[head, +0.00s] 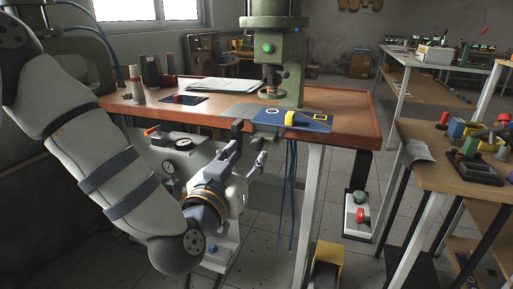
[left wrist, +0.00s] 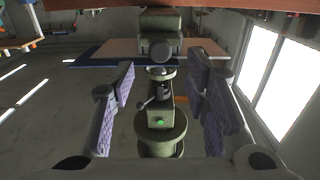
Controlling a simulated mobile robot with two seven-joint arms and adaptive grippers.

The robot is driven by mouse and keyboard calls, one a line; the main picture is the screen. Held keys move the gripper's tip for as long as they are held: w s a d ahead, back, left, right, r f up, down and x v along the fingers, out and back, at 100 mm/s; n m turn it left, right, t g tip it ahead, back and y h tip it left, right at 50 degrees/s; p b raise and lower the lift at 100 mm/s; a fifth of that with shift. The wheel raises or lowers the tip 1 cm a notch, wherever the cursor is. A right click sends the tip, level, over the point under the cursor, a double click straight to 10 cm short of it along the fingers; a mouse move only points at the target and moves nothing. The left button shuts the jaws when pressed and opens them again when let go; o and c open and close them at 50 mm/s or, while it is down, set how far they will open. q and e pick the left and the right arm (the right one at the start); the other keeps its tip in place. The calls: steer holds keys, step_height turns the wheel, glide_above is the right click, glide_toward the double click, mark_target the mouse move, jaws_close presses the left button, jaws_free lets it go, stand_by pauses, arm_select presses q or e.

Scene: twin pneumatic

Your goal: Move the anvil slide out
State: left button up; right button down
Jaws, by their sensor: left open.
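The green press (head: 275,38) stands at the bench's back edge, its round ram (head: 272,90) above the bench top. I cannot tell which part here is the anvil slide. My left gripper (head: 243,147) is in front of the bench edge, below and left of the plate. It is open and empty, apart from the plate.
A white unit with gauges (head: 172,168) is behind my left arm. A red and green button box (head: 358,213) and a yellow pedal (head: 327,262) are below right.

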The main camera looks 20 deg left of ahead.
mark_target(255, 145)
arm_select(q)
steer(key=w, duration=0.7)
steer(key=shift+d+b, duration=0.15)
steer(key=shift+b, duration=0.15)
steer(key=shift+s, duration=0.1)
steer(key=shift+c, duration=0.4)
jaws_close()
